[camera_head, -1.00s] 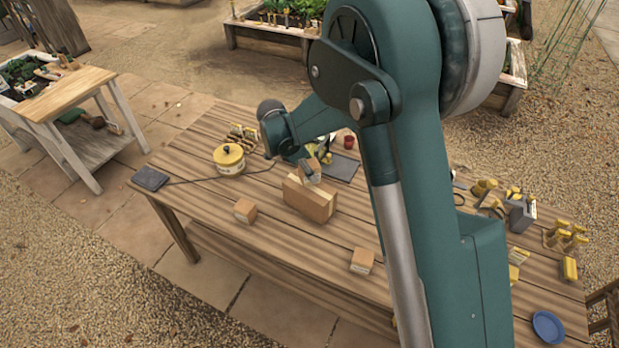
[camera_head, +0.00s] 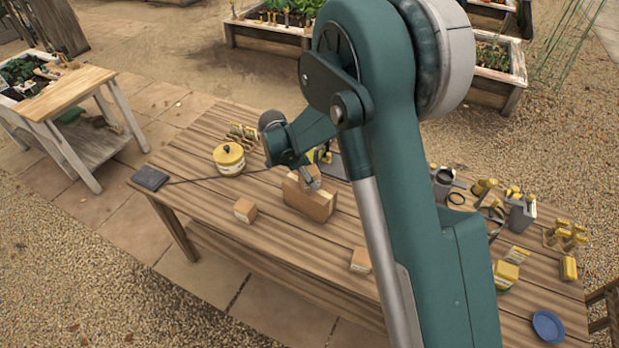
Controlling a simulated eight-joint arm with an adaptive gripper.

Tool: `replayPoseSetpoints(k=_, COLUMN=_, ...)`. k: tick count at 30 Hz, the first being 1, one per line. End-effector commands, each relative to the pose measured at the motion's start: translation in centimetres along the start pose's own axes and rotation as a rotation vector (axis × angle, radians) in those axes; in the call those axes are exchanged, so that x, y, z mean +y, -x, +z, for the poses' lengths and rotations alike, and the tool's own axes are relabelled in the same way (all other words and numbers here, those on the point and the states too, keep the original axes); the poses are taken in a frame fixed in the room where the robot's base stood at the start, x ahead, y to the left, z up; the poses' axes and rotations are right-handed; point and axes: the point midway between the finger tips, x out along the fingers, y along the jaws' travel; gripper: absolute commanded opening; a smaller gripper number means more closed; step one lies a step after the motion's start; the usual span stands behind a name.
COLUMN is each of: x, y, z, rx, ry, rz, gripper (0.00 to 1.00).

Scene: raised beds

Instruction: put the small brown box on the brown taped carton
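The brown taped carton (camera_head: 310,205) stands on the wooden table, left of my arm. My gripper (camera_head: 311,183) is over the carton's top, pointing down, with a small brown box (camera_head: 313,171) between its fingers. The box is partly hidden by the gripper, and its lower edge is at the carton's top; I cannot tell whether they touch. The gripper looks shut on the box. Another small brown box (camera_head: 245,210) sits on the table left of the carton, and one more (camera_head: 361,260) sits to the right and nearer the front edge.
A yellow lidded pot (camera_head: 229,159) stands left of the carton, and a dark flat block (camera_head: 150,178) lies at the table's left corner. Yellow-handled tools, a grey container (camera_head: 522,214) and a blue plate (camera_head: 548,326) are on the right. The table's front left is mostly clear.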

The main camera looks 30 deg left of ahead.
Motion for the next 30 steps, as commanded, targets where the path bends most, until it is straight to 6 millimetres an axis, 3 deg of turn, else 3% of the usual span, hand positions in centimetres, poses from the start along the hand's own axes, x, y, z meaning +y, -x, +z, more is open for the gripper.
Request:
replayPoseSetpoints(k=18, x=0.0, y=0.6, z=-0.2, rx=0.000, ry=0.000, rz=0.000, gripper=0.51)
replayPoseSetpoints(k=30, x=0.0, y=5.5, z=-0.1, rx=0.000, ry=0.001, rz=0.000, gripper=0.51)
